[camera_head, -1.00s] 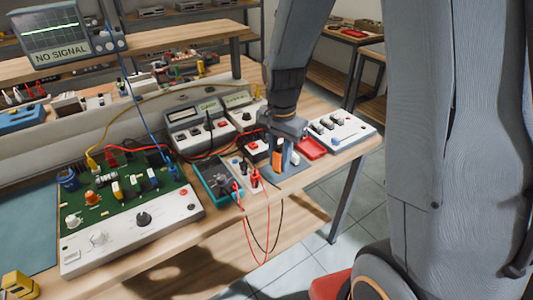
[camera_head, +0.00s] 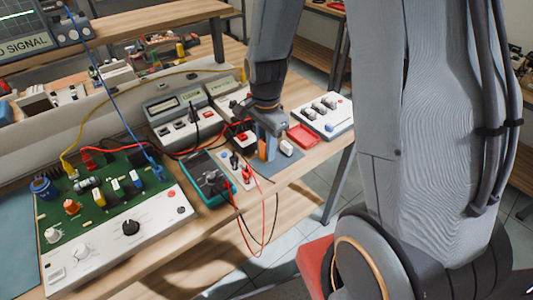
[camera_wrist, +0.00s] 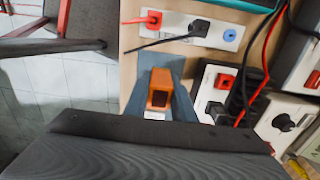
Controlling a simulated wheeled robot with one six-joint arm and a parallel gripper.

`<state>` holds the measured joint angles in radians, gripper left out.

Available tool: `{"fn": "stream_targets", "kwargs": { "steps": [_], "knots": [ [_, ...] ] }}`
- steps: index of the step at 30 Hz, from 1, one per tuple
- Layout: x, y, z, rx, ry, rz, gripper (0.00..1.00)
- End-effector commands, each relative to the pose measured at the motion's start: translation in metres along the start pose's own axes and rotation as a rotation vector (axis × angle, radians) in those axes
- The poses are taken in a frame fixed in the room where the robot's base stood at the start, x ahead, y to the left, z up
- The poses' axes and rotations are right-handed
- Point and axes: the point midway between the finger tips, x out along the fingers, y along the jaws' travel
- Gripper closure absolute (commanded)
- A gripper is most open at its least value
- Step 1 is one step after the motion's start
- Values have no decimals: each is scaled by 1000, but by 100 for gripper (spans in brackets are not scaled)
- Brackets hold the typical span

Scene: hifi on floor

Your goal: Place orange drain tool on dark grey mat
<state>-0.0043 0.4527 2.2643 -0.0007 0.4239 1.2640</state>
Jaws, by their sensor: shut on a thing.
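My gripper (camera_head: 270,148) points down over the right end of the workbench, with its bluish fingers shut on the orange drain tool (camera_head: 262,149). In the wrist view the orange tool (camera_wrist: 160,88) shows between the two fingers (camera_wrist: 162,100), its dark opening facing the camera. The dark grey mat (camera_head: 285,170) lies under and around the gripper near the bench's front edge; part of it also shows in the wrist view (camera_wrist: 160,60). I cannot tell whether the tool touches the mat. A white block (camera_head: 286,147) stands just right of the gripper.
A red tray (camera_head: 304,136) and a white switch box (camera_head: 325,115) lie to the right. A teal multimeter (camera_head: 206,175) and a white panel with red and black leads (camera_head: 240,170) stand close on the left. Instruments (camera_head: 180,120) stand behind.

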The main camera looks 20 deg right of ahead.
Motion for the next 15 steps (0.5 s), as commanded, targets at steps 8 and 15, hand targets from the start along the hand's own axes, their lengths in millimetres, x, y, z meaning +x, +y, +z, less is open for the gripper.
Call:
{"fn": "stream_targets", "kwargs": {
  "steps": [8, 15],
  "knots": [
    [27, 0, 1, -2, -1, 2, 98],
    [28, 0, 1, -3, 0, 1, 98]
  ]
}}
